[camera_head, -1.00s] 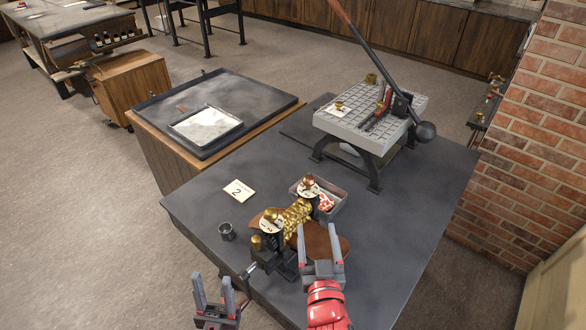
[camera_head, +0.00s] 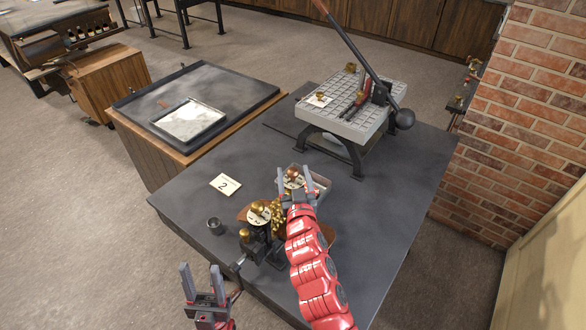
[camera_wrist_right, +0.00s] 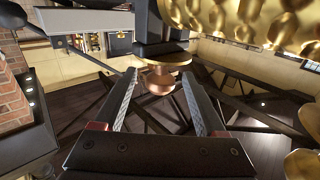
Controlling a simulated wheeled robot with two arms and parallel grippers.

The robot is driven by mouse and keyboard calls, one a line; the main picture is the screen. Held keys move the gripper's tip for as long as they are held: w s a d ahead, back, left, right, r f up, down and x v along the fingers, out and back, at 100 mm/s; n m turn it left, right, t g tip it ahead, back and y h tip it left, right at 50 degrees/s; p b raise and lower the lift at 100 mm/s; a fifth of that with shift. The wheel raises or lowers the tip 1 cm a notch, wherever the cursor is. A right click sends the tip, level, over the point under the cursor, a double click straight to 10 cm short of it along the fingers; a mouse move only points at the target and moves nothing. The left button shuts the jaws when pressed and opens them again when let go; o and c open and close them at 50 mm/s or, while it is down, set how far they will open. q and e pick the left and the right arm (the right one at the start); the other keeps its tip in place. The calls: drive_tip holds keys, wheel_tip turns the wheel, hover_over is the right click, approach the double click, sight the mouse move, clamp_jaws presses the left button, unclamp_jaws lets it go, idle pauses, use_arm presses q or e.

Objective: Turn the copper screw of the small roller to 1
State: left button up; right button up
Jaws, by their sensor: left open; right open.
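The small roller has a gold patterned roll (camera_head: 276,222) and stands near the table's front edge, partly hidden behind my right arm. Its copper screw (camera_head: 292,173) is at the far end, above a pale dial; a brass screw (camera_head: 258,208) tops the near end. My right gripper (camera_head: 293,176) is open, with its fingers either side of the copper screw. In the right wrist view the copper screw (camera_wrist_right: 160,82) shows between the two fingertips, with a gap on each side. The dial's reading cannot be made out. My left gripper (camera_head: 201,268) is open and empty, off the table's front edge.
A card marked 2 (camera_head: 225,184) and a dark cup (camera_head: 215,226) lie left of the roller. A press with a long lever (camera_head: 350,112) stands at the back. The table's right side is clear.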

drive_tip(key=shift+w+a, duration=0.1)
drive_tip(key=shift+w, duration=0.4)
clamp_jaws()
